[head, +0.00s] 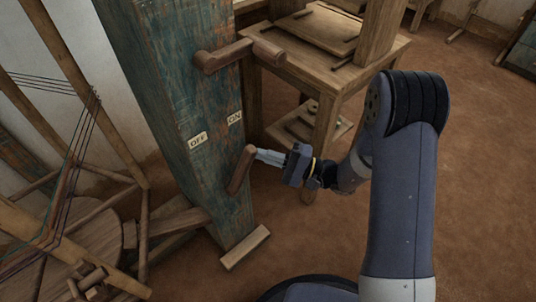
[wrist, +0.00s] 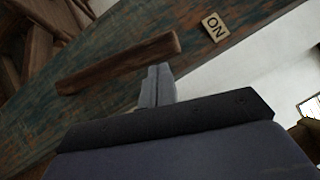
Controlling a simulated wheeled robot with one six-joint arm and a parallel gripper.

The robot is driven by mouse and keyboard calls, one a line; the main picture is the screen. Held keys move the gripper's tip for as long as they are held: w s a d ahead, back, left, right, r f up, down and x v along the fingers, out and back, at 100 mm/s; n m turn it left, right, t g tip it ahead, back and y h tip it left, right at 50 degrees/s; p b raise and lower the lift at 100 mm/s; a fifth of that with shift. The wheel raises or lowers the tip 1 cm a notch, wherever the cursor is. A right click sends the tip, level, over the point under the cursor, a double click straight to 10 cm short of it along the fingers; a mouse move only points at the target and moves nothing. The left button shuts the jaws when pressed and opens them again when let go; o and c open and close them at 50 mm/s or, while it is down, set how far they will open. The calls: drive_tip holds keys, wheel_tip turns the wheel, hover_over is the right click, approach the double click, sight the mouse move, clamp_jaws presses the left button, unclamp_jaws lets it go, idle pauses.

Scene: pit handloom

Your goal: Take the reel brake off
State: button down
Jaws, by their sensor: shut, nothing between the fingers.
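The reel brake lever (head: 240,172) is a brown wooden bar on the worn blue-green post (head: 180,90). In the wrist view the lever (wrist: 115,64) lies across the post, its right end pointing toward the ON label (wrist: 215,27). In the head view the OFF label (head: 198,140) is up and left of the lever, and the ON label (head: 235,118) is above it. My gripper (head: 259,155) is shut and empty, its fingertips at the right side of the lever's upper end. In the wrist view the closed fingertips (wrist: 157,72) overlap the lever's lower edge; contact is unclear.
A wooden crank handle (head: 238,52) juts from the post higher up. A wooden table (head: 335,82) stands behind at the right. A wooden frame with threads (head: 75,160) stands at the left. The brown floor (head: 480,190) at the right is open.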

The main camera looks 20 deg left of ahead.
sight(244, 167)
drive_tip(key=s+a+n+h+b, duration=0.1)
drive_tip(key=s, duration=0.1)
drive_tip(key=s+a+r+n+h+b, duration=0.1)
drive_tip(key=s+n, duration=0.1)
drive_tip(key=s+a+r+n+b, duration=0.1)
drive_tip(key=s, duration=0.1)
drive_tip(key=shift+s+a+h+b, duration=0.15)
drive_tip(key=shift+s+h+b, duration=0.1)
drive_tip(key=shift+h+b, duration=0.15)
drive_tip(key=shift+s+a+n+h+b, duration=0.3)
drive_tip(key=shift+s+n+b, duration=0.2)
drive_tip(key=shift+s, duration=0.15)
drive_tip(key=shift+s+a+n+h+b, duration=0.3)
drive_tip(key=shift+s+n+b, duration=0.1)
drive_tip(key=shift+s+b, duration=0.15)
drive_tip(key=shift+s, duration=0.15)
